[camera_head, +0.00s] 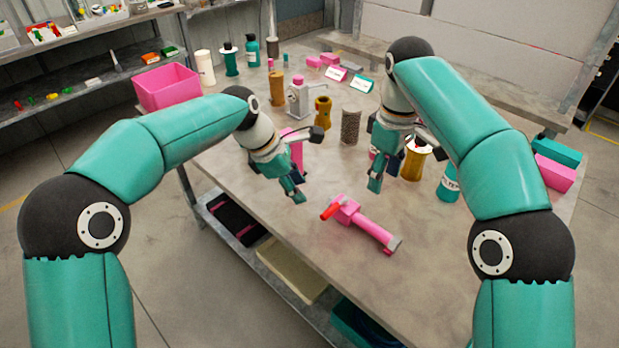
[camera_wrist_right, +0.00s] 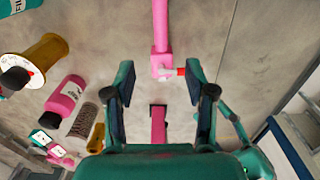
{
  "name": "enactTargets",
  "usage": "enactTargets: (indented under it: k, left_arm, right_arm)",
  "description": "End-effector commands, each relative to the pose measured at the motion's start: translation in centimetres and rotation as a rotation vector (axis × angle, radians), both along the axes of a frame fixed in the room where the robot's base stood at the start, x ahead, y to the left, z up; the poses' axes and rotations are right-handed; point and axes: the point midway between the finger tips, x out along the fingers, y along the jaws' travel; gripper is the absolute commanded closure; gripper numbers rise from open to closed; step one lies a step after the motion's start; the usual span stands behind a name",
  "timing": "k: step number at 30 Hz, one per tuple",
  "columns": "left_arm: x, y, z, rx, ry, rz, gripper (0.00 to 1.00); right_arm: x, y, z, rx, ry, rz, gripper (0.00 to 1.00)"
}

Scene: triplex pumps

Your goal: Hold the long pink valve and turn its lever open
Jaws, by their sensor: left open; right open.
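The long pink valve (camera_head: 365,224) lies on the bare front part of the table. Its red lever (camera_head: 331,211) sticks out at the left end, and a grey fitting is at the right end. In the right wrist view the valve (camera_wrist_right: 161,28) runs in from the top edge, with the red lever (camera_wrist_right: 180,72) just beyond my fingers. My right gripper (camera_head: 384,174) is open and empty behind the valve; its spread fingers also show in the wrist view (camera_wrist_right: 164,85). My left gripper (camera_head: 296,182) is open and empty, left of and behind the lever. Neither touches the valve.
A pink bin (camera_head: 166,87) is at the back left. The table around the valve is clear.

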Motion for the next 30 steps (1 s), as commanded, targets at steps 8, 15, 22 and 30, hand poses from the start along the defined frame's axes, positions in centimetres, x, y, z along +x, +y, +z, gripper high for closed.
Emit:
enactTargets:
  k: [8, 15, 22, 30]
  left_arm:
    - [-1.5, -3.4, 3.5, 0.041, 0.102, 0.093, 0.58]
    - [-1.6, -3.5, 3.7, 0.044, 0.109, 0.102, 0.58]
    - [-1.6, -3.5, 3.6, 0.043, 0.109, 0.101, 0.58]
    - [-1.6, -3.5, 3.6, 0.043, 0.109, 0.101, 0.58]
  right_arm:
    - [0.0, -0.1, -0.1, -0.001, 0.001, -0.001, 0.45]
    - [0.0, -0.2, -1.8, -0.002, 0.003, -0.001, 0.45]
    - [-0.1, -0.2, -5.9, -0.002, 0.005, -0.001, 0.45]
    - [-0.1, -0.2, -11.3, -0.002, 0.004, -0.002, 0.45]
